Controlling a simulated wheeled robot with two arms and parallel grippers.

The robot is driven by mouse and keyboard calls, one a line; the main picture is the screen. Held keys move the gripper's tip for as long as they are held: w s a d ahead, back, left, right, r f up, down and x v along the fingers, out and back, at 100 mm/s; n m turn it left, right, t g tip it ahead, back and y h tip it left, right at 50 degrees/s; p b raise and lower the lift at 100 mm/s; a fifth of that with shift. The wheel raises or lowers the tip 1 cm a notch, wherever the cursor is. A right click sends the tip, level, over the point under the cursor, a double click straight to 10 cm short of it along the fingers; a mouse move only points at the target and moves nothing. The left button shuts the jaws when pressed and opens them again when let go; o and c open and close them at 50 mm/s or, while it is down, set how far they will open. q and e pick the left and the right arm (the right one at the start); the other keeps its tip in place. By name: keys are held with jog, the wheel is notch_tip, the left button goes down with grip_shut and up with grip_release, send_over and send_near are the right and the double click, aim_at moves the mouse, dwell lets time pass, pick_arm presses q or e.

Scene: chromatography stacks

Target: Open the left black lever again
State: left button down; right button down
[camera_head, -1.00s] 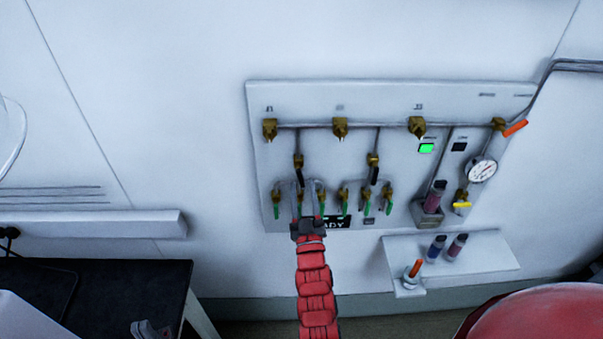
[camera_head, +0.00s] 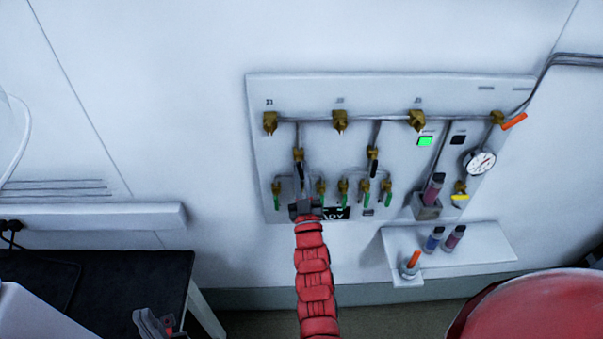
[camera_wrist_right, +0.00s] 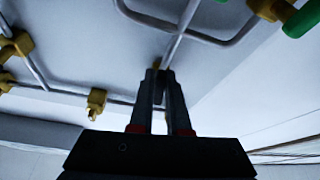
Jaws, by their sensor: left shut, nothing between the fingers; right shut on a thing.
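The left black lever (camera_head: 300,171) hangs below its brass valve (camera_head: 298,155) on the left vertical pipe of the wall panel. My right gripper (camera_head: 302,190) reaches up to it from below, and in the right wrist view its two fingers (camera_wrist_right: 160,82) are close together on the lever's dark piece. The lever is mostly hidden between the fingers, so its exact angle is hard to tell. My left gripper (camera_head: 155,323) is low at the bottom left, away from the panel, shut and empty.
The right black lever (camera_head: 373,169) hangs on the neighbouring pipe. Green-handled valves (camera_head: 344,199) line the panel's lower part, close around my right gripper. A green light (camera_head: 425,141) glows beside a dark one. A small shelf (camera_head: 480,250) holds vials. A black table (camera_head: 100,285) stands left.

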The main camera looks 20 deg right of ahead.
jog(key=m+b, duration=0.1)
jog(key=b, duration=0.1)
jog(key=h+b, duration=0.1)
jog(key=b, duration=0.1)
jog(key=m+b, duration=0.1)
jog(key=b, duration=0.1)
jog(key=shift+a+f+m+h+b, duration=0.25)
jog(key=shift+f+m+h+b, duration=0.05)
jog(key=shift+f+b, duration=0.1)
jog(key=shift+w+r+m+b, duration=0.1)
jog(key=shift+r+m+b, duration=0.2)
jog(key=shift+m+b, duration=0.25)
jog(key=shift+r, duration=0.15)
jog(key=c, duration=0.9)
grip_release()
jog(key=shift+a, duration=0.1)
